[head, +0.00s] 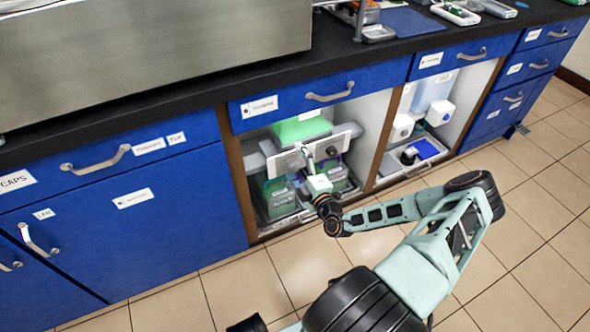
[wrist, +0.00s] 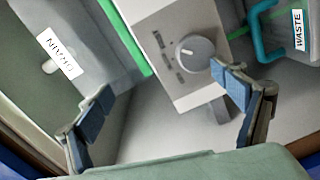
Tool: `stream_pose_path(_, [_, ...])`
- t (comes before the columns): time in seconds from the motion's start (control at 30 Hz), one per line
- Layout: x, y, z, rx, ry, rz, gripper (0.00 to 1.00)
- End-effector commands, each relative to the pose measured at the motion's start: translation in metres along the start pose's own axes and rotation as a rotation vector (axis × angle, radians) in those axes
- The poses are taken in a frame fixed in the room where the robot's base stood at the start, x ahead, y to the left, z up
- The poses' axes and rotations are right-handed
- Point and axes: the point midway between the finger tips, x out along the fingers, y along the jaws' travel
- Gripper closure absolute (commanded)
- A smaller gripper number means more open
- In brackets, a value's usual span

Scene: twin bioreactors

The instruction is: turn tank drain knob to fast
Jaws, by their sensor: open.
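The grey round knob (wrist: 194,52) sits on the face of a white box (wrist: 203,20) in the wrist view. A small pale mark shows on the knob's left part, and dark printed marks run down the box to its left, too small to read. My gripper (wrist: 165,96) is open and empty, with its blue pads wide apart. The right pad is close to the knob's lower right side; the left pad is well away to the left. In the head view my gripper (head: 308,160) reaches into the open cabinet bay, and I cannot make out the knob there.
A label reading WASTE (wrist: 298,30) and a teal handle (wrist: 262,38) are right of the box. Another label (wrist: 59,53), hard to read, is on the left. Wooden cabinet posts (head: 238,175) and a blue drawer (head: 320,93) bound the bay. The tiled floor (head: 530,210) is clear.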

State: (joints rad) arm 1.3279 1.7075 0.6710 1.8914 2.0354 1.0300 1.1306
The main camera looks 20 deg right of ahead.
Motion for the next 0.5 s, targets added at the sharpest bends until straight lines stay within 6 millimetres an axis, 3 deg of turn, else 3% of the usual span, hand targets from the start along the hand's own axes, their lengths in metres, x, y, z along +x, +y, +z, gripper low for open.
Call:
stream_pose_path(0.03, [0.005,0.032,-0.004,-0.010,0.006,0.044,0.29])
stream_pose_path(0.1, [0.006,0.040,-0.005,-0.010,0.005,0.044,0.28])
stream_pose_path(0.23, [0.006,0.049,-0.008,-0.010,0.005,0.043,0.29])
stream_pose_path(0.27, [0.006,0.050,-0.008,-0.009,0.005,0.043,0.34])
stream_pose_path(0.3, [0.006,0.050,-0.009,-0.008,0.005,0.043,0.49])
stream_pose_path(0.33, [0.006,0.050,-0.009,-0.008,0.004,0.041,0.51])
stream_pose_path(0.5, [0.005,0.047,-0.008,-0.006,0.002,0.035,0.51])
